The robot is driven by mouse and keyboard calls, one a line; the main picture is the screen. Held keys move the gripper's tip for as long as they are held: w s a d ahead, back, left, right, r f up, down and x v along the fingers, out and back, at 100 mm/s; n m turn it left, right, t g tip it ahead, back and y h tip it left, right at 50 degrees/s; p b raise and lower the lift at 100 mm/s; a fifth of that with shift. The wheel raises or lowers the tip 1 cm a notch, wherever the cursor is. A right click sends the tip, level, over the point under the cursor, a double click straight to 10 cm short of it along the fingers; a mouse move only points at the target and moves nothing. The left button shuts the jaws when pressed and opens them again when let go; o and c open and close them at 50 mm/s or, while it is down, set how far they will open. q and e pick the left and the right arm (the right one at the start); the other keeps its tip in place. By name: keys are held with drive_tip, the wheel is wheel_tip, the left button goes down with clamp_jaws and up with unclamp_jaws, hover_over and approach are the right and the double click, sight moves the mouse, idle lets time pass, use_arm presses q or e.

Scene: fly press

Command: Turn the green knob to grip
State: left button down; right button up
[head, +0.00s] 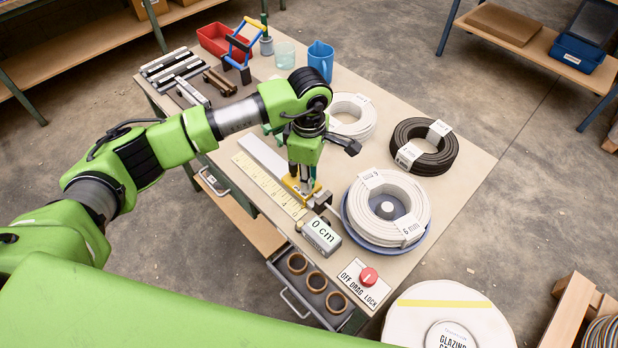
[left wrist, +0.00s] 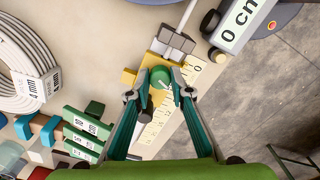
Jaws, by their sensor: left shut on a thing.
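The green knob (left wrist: 159,78) sits on a yellow carriage (left wrist: 147,66) in the left wrist view, next to a grey metal clamp block (left wrist: 175,43). My left gripper (left wrist: 158,94) has a fingertip on either side of the knob and is shut on it. In the head view my left gripper (head: 304,183) points down over the yellow carriage on the bench, and its fingers mostly hide the knob there. The printed ruler (head: 268,184) runs beside the carriage. A display (head: 321,236) reads "0 cm". My right gripper is in neither view.
A red dial (head: 368,276) marked OFF, DRAG, LOCK is near the bench's front corner. A white cable coil (head: 374,193) on a blue turntable stands close to the right of the gripper. More coils, a blue mug (head: 321,60) and a red bin (head: 222,39) lie farther back.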

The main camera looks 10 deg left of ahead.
use_arm(q)
drive_tip(key=n+b, duration=0.3)
drive_tip(key=n, duration=0.2)
drive_tip(key=shift+f, duration=0.1)
drive_tip(key=n+b, duration=0.2)
drive_tip(key=n, duration=0.1)
drive_tip(key=shift+n+b, duration=0.4)
drive_tip(key=shift+n, duration=1)
drive_tip(key=c, duration=1.8)
unclamp_jaws()
